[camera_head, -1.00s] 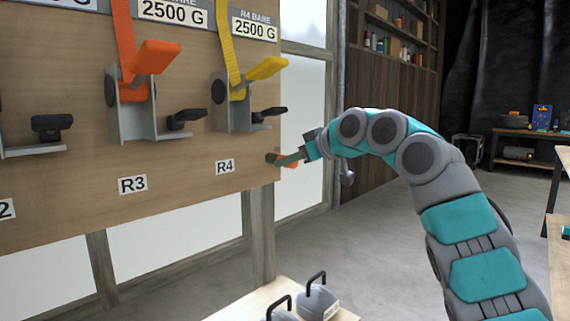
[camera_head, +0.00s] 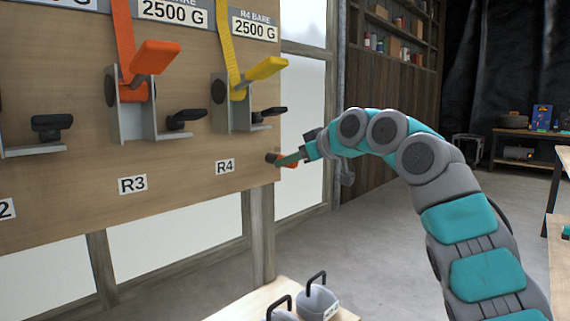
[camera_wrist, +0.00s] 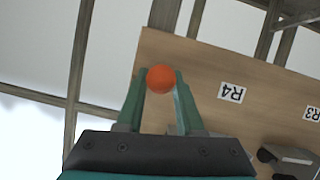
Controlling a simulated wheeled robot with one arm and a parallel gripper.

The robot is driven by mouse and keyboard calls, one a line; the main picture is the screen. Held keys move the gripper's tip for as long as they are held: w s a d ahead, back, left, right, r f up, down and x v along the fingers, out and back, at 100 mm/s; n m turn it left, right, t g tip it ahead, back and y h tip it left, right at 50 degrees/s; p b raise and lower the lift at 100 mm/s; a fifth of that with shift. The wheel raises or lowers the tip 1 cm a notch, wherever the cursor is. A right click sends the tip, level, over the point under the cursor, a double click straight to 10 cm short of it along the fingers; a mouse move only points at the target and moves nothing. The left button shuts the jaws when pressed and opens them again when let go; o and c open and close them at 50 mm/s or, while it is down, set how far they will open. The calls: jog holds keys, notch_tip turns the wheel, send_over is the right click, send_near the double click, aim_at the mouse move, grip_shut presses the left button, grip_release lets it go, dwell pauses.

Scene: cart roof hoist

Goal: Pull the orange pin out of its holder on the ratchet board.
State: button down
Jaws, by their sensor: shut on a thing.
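The ratchet board (camera_head: 60,180) fills the left of the head view. The orange pin (camera_head: 291,164) is at its right edge, beside the R4 label, partly covered by my gripper. In the wrist view the pin's round orange end (camera_wrist: 161,79) sits between the two green fingertips. My gripper (camera_head: 289,160) is shut on the pin, and it also shows in the wrist view (camera_wrist: 160,84). A dark bit at the board's edge by the pin may be its holder; I cannot tell how deep the pin sits.
An orange ratchet (camera_head: 150,60) and a yellow ratchet (camera_head: 262,70) stick out from the board above. Weights with black handles (camera_head: 318,302) stand on a low wooden surface below. The space right of the board, around my arm, is free.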

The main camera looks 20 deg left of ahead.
jog(key=shift+d, duration=0.2)
jog(key=shift+s+d+b, duration=0.35)
jog(key=shift+d+b, duration=0.35)
jog(key=shift+d, duration=0.15)
jog(key=shift+s+d+b, duration=0.4)
jog(key=shift+d+b, duration=0.3)
jog(key=shift+d, duration=0.15)
jog(key=shift+s+d+b, duration=0.35)
jog(key=shift+d+b, duration=0.35)
jog(key=shift+d, duration=0.15)
